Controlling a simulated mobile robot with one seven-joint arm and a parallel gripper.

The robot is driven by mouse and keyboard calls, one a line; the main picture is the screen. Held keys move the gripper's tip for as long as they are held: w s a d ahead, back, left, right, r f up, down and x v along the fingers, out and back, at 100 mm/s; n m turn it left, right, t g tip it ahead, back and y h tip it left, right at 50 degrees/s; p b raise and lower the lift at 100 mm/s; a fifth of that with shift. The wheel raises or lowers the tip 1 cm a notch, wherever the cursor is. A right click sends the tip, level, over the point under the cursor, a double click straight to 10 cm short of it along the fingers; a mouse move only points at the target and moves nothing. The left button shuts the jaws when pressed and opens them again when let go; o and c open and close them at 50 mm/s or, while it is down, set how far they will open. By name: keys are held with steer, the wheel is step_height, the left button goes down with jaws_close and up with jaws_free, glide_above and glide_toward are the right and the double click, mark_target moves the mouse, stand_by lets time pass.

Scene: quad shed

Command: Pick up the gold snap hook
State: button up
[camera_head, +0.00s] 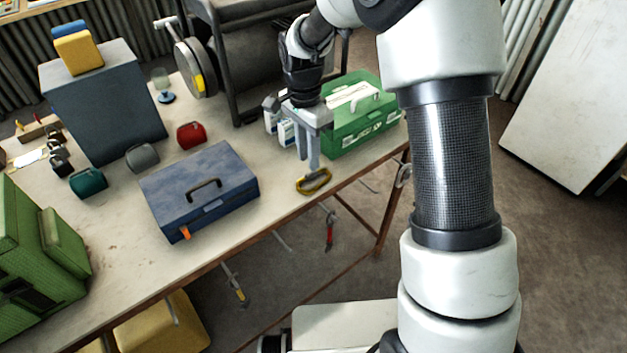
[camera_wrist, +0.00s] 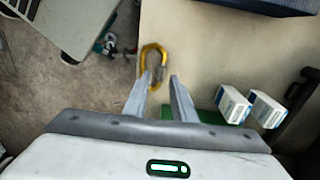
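The gold snap hook (camera_head: 314,181) lies flat near the front edge of the workbench, between the blue toolbox and the green box. It also shows in the wrist view (camera_wrist: 152,56), beyond my fingertips and near the table edge. My gripper (camera_head: 308,166) points down just above and behind the hook. In the wrist view my gripper (camera_wrist: 160,80) has its two fingers apart with nothing held between them. The left finger overlaps the near part of the hook in that view. I cannot tell whether it touches.
The blue toolbox (camera_head: 200,190) stands left of the hook, and the green first-aid box (camera_head: 358,118) stands right of my gripper. Small white boxes (camera_wrist: 233,104) stand near the fingers. The workbench (camera_head: 262,222) ends just in front of the hook. A red bag (camera_head: 191,135) sits farther back.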

mark_target(310, 173)
step_height(310, 173, down, 5)
steer(key=shift+w+d+f+b, duration=0.1)
steer(key=shift+w+d+b, duration=0.05)
steer(key=shift+b, duration=0.25)
steer(key=shift+c, duration=0.3)
jaws_close()
